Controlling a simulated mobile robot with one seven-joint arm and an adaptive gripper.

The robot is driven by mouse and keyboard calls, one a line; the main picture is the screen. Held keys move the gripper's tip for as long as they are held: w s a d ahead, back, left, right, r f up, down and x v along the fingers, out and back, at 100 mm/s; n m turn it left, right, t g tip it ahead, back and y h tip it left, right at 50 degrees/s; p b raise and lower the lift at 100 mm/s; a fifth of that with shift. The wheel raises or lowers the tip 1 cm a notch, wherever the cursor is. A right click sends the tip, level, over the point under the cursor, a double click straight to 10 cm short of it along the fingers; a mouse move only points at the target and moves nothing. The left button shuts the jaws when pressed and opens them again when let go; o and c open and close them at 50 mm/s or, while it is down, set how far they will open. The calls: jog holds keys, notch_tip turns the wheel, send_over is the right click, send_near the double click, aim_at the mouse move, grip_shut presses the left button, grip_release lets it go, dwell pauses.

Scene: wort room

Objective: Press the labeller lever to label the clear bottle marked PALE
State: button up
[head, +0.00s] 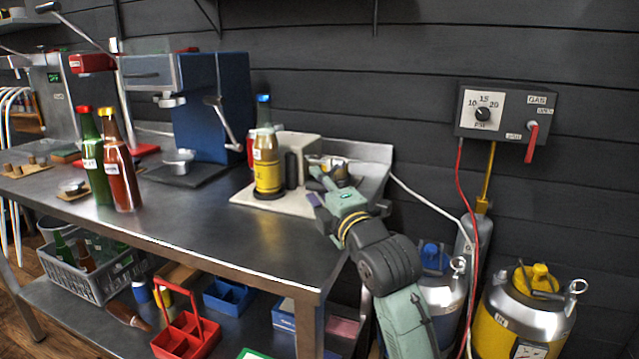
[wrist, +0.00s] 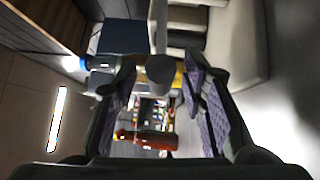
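The clear bottle (head: 266,172) with yellow contents and a blue cap stands upright on the labeller's pale base (head: 241,197). Its small tag is too small to read. The beige labeller body (head: 301,146) is behind it, with a dark roller (head: 291,170) beside the bottle. In the wrist view a pale rod with a grey rounded knob (wrist: 160,69), seemingly the lever, shows between my fingers, in front of the bottle (wrist: 118,63). My gripper (head: 317,190) is open at the labeller's right side; its purple-padded fingers (wrist: 160,95) stand apart. Contact with the lever cannot be told.
A green bottle (head: 91,165) and a brown bottle (head: 121,170) stand on the left of the steel bench (head: 190,225). A blue machine (head: 213,105) stands behind. A grey crate (head: 100,280) and red carrier (head: 187,335) are below. The bench's front middle is clear.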

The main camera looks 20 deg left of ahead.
jog(key=shift+w+a, duration=0.1)
jog(key=shift+w, duration=0.05)
jog(key=shift+c, duration=0.2)
grip_shut()
dwell(0.7)
